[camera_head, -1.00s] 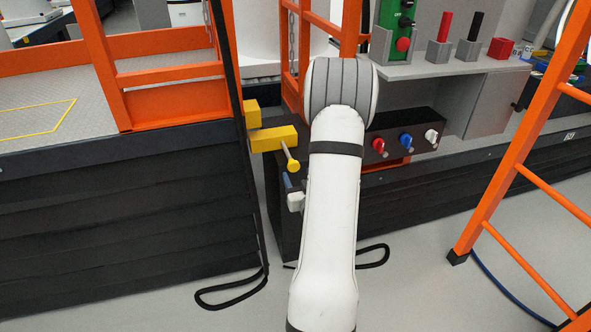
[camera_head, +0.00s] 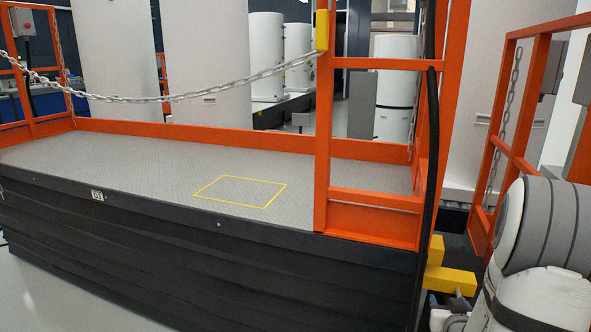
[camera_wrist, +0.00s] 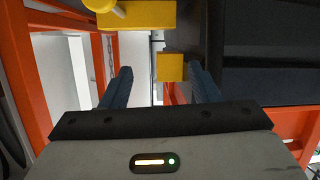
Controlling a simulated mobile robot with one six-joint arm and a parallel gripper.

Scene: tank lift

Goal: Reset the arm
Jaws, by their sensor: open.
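My gripper (camera_wrist: 160,84) shows in the wrist view with its two dark blue fingers apart and nothing held between them. A yellow block (camera_wrist: 170,67) appears beyond the gap, close to the right finger; I cannot tell how far away it is. A larger yellow bar (camera_wrist: 145,15) with a round yellow knob (camera_wrist: 102,5) is at the top of that view. In the head view, my white and grey arm is at the lower right edge, beside the yellow bar (camera_head: 450,281). I cannot make out the fingers there.
A lift platform (camera_head: 110,160) with black bellows sides fills the left and middle. Its deck has a yellow outlined rectangle (camera_head: 240,191). An orange railing (camera_head: 375,200) stands at its right end, and a chain (camera_head: 190,95) hangs across the front. Another orange frame (camera_head: 510,150) stands near my arm.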

